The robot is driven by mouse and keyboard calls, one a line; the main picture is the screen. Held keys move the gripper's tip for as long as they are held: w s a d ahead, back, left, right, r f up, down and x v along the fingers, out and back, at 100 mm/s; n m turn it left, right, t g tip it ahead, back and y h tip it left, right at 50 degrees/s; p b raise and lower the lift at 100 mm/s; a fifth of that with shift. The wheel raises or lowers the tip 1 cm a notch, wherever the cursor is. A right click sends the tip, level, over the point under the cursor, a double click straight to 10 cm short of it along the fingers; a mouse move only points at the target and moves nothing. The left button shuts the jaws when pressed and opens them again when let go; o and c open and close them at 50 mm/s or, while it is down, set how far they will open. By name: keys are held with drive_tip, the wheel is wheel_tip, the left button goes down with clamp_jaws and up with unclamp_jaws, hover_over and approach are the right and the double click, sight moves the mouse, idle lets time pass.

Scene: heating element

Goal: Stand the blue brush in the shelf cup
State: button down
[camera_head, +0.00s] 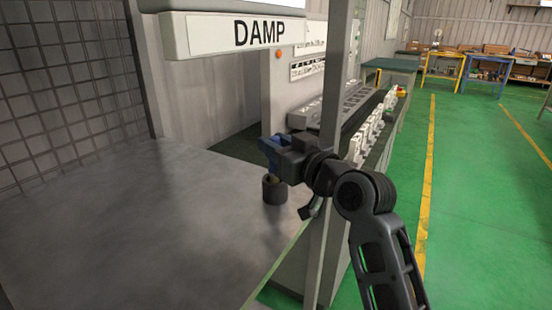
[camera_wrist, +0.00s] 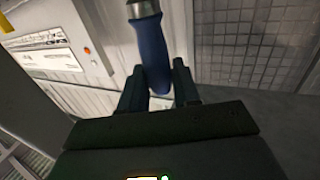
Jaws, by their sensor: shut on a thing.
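The blue brush (camera_head: 268,147) is held in my gripper (camera_head: 276,150), above the grey shelf surface (camera_head: 150,220). In the wrist view, the blue handle (camera_wrist: 153,50) lies between my gripper's two fingers (camera_wrist: 160,88), with a grey metal collar at the top edge. The brush's far end is cut off there. The dark round shelf cup (camera_head: 274,191) stands upright on the shelf near its right edge. In the head view, the cup is just below my gripper and the brush. I cannot tell whether any of the brush is inside it.
A grey upright post (camera_head: 334,110) stands close to my arm at the shelf's right edge. A sign reading DAMP (camera_head: 235,35) hangs above the shelf. A wire mesh panel (camera_head: 65,85) is at the left. Most of the shelf top is bare.

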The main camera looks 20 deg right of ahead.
sight(273, 179)
drive_tip(key=shift+f, duration=1.4)
drive_tip(key=shift+f, duration=0.1)
drive_tip(key=c, duration=0.8)
unclamp_jaws()
